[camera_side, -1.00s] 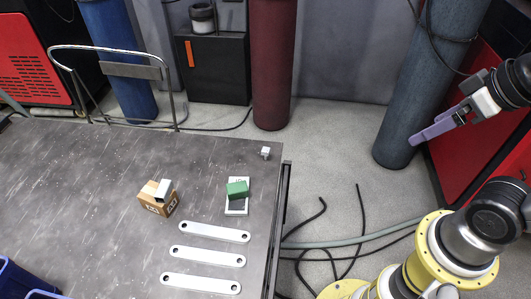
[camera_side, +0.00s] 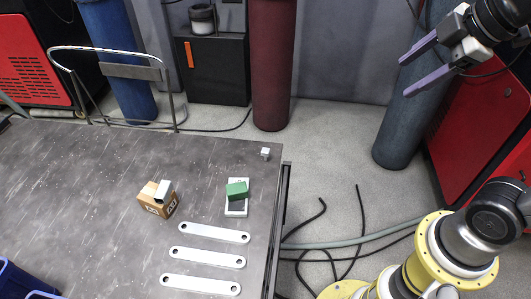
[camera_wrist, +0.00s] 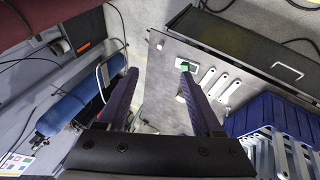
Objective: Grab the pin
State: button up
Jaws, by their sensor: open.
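No piece is clearly recognisable as a pin. A small light-grey metal piece (camera_side: 265,152) stands near the table's far right corner. Another grey metal piece (camera_side: 162,190) lies on top of a small cardboard box (camera_side: 157,206). My gripper (camera_side: 405,78) is open and empty, high up and to the right of the table, far from both pieces. In the wrist view, its two purple-grey fingers (camera_wrist: 158,74) are spread wide with nothing between them, and the table shows beyond.
A green block (camera_side: 237,189) lies on a white-and-grey piece (camera_side: 237,208) on the dark table (camera_side: 90,180). Several flat galvanized brackets (camera_side: 207,257) lie in front. Blue bins (camera_side: 22,283) are at bottom left. The table's left part is clear.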

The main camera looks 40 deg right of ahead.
jog(key=w+r+n, duration=0.2)
jog(key=w+n, duration=0.3)
jog(key=w, duration=0.3)
jog(key=n+g, duration=0.6)
jog(key=n, duration=0.4)
send_over(266, 150)
notch_tip(266, 150, down, 38)
jog(key=shift+d+f, duration=0.15)
jog(key=shift+f, duration=0.1)
jog(key=shift+a+f, duration=0.2)
jog(key=shift+f, duration=2.8)
grip_shut()
